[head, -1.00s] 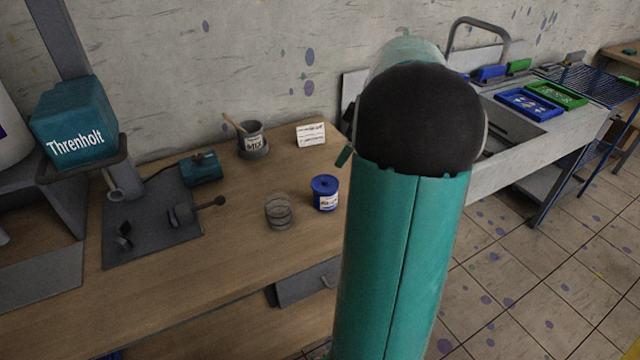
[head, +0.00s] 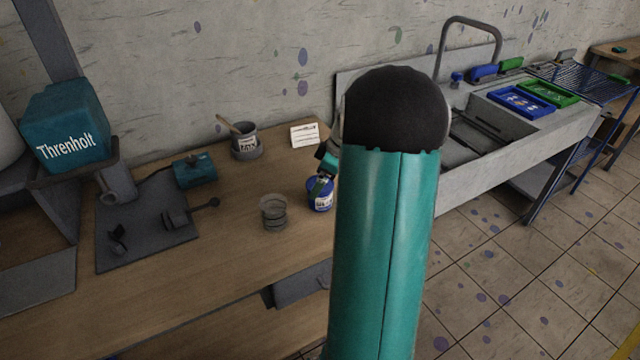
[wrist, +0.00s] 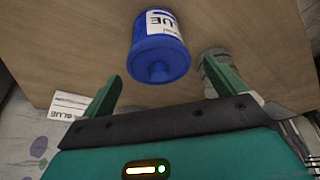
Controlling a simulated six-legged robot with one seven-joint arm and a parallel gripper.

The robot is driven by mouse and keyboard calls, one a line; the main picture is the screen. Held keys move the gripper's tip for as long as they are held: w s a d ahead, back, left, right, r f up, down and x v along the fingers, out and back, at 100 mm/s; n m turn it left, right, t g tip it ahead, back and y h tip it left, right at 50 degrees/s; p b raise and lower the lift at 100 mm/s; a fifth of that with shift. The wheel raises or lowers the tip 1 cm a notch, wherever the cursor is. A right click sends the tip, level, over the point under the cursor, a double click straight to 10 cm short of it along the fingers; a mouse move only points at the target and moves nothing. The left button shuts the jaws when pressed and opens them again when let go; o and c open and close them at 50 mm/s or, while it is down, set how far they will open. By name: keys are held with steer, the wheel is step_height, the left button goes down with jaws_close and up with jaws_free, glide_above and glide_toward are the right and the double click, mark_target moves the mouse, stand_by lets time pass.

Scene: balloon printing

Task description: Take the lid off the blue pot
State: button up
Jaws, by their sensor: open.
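The blue pot (head: 320,198) stands upright on the wooden bench, near its right end. It has a white label reading BLUE, seen in the wrist view, where the pot's blue lid (wrist: 158,68) with a round knob is on it. My gripper (wrist: 160,88) is open, its two green fingers spread to either side of the lid and apart from it. In the head view my gripper (head: 322,180) shows beside the pot's top and partly covers the lid; most of my wrist is hidden behind my arm.
A ringed clear cup (head: 274,212) stands just left of the pot and lies close to one finger in the wrist view. Behind are a grey MIX pot (head: 247,141) with a stick and a white card (head: 304,135). A sink (head: 480,140) is to the right.

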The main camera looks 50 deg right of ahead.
steer(key=c, duration=1)
steer(key=shift+r, duration=0.15)
